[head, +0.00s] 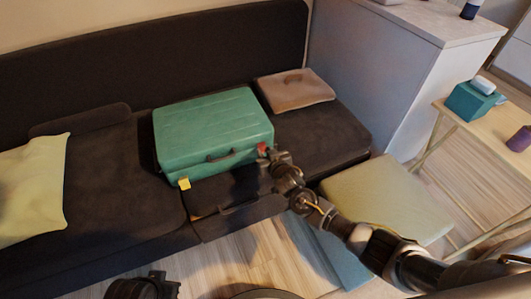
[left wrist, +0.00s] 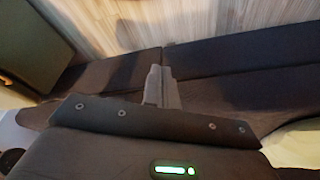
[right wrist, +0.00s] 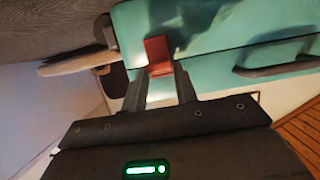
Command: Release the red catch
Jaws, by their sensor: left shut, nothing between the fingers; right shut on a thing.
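A teal suitcase (head: 210,130) lies on the dark sofa with its dark handle (head: 222,156) facing the front. A red catch (head: 262,148) sits on its front edge at the right end, and a yellow catch (head: 184,183) at the left end. My right gripper (head: 270,155) is at the red catch. In the right wrist view the fingers (right wrist: 162,85) are shut on the lower part of the red catch (right wrist: 158,54). My left gripper (left wrist: 162,85) is shut and empty, away from the suitcase; the head view shows only part of the left arm at the bottom.
A pinkish-brown folded item (head: 295,90) lies on the sofa right of the suitcase. A yellow-green cushion (head: 30,190) is at the left. A pale-topped stool (head: 388,200) and a small table (head: 480,125) with a teal box (head: 470,102) stand at the right.

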